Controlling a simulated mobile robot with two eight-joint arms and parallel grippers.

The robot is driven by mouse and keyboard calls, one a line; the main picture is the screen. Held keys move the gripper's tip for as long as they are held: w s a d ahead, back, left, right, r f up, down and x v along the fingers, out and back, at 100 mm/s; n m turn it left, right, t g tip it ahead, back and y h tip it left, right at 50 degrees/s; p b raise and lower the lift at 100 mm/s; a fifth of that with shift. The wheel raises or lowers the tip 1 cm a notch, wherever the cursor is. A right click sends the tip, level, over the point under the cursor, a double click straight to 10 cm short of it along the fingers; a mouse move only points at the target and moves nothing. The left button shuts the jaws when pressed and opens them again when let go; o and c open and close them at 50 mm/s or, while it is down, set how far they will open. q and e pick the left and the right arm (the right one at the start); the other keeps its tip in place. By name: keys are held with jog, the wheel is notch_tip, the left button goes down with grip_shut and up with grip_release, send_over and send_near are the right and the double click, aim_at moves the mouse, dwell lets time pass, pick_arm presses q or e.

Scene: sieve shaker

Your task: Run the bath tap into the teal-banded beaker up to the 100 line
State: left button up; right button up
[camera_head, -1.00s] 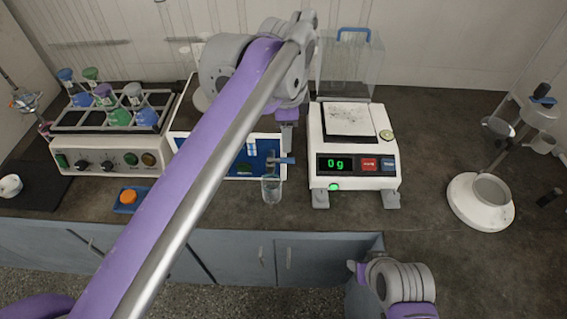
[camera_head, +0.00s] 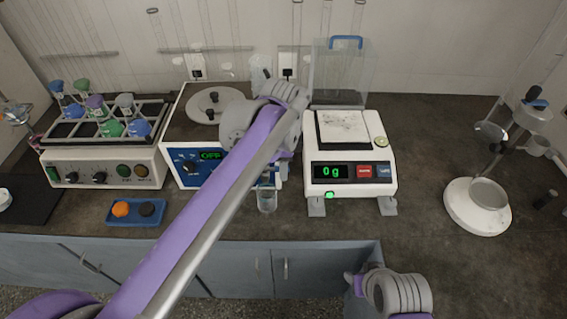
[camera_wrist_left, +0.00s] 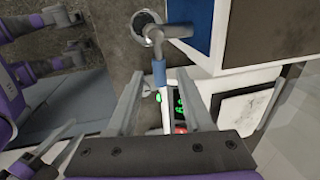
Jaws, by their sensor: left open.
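The bath (camera_head: 181,160) is a white box with a blue front and an "OFF" display. Its grey tap (camera_wrist_left: 178,31) has a blue lever (camera_wrist_left: 159,74), clear in the left wrist view. A clear beaker (camera_head: 267,201) stands below the tap; in the left wrist view its round mouth (camera_wrist_left: 143,18) is under the spout. The beaker's band, lines and water level are too small to read. My left gripper (camera_wrist_left: 160,76) is open, its fingers on either side of the lever tip; contact cannot be told. My right gripper (camera_head: 352,284) is low at the bench front, its fingers unclear.
A balance (camera_head: 350,160) reading 0 g stands just right of the beaker. A white round-based stand (camera_head: 477,215) is at right.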

pick_arm(q)
grip_shut()
dwell(1.4)
